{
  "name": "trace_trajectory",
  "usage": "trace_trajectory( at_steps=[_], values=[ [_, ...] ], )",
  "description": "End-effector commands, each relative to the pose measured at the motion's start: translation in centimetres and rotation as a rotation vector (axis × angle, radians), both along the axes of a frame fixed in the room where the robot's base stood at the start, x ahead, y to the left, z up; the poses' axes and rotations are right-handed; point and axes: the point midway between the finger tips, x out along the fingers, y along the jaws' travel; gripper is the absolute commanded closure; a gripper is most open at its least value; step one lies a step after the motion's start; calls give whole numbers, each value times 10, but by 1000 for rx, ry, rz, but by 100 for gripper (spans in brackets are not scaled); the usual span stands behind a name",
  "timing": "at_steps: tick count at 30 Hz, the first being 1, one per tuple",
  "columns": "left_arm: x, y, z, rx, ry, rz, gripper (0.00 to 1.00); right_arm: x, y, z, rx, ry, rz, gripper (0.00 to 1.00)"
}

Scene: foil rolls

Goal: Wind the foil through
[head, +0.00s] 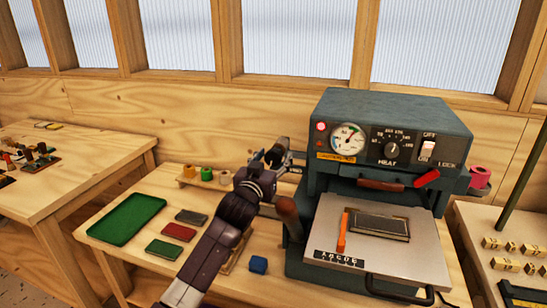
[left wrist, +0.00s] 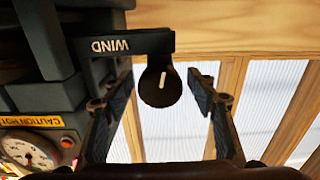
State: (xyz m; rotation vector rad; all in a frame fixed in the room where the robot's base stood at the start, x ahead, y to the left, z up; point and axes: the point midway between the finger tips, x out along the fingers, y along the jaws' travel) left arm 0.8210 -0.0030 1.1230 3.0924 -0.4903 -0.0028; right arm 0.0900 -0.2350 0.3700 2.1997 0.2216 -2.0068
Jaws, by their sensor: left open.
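The grey-green press (head: 385,120) stands on the bench at centre right, with a gauge, a dial and a switch on its front. In the left wrist view a black round knob (left wrist: 160,88) with a white pointer line hangs by a bracket (left wrist: 120,44) marked WIND. My left gripper (left wrist: 160,100) is open, its fingers on either side of the knob with gaps visible. In the head view the left gripper (head: 283,157) is beside the press's left side, and I cannot make out the knob there. A pink roll (head: 480,177) is at the press's right side. My right gripper is not seen.
A green tray (head: 127,219), coloured pads (head: 178,231) and a blue block (head: 258,265) lie on the bench. An orange strip (head: 342,232) lies on the press's plate (head: 400,250). A red lever (head: 427,177) sticks out in front.

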Motion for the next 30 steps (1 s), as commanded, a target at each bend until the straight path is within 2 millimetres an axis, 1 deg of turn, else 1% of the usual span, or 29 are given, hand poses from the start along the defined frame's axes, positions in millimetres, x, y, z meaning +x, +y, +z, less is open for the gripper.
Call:
trace_trajectory(
  at_steps=[5, 15, 17, 23, 30],
  values=[
    [0, 0, 0, 0, 0, 0, 47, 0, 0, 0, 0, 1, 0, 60],
    [0, 0, 0, 0, 0, 0, 85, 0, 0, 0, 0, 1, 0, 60],
    [0, 0, 0, 0, 0, 0, 90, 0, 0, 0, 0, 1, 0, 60],
    [0, 0, 0, 15, -5, 0, 90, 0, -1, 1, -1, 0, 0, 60],
    [0, 0, 0, 109, -33, 0, 90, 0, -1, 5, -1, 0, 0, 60]
  ],
)
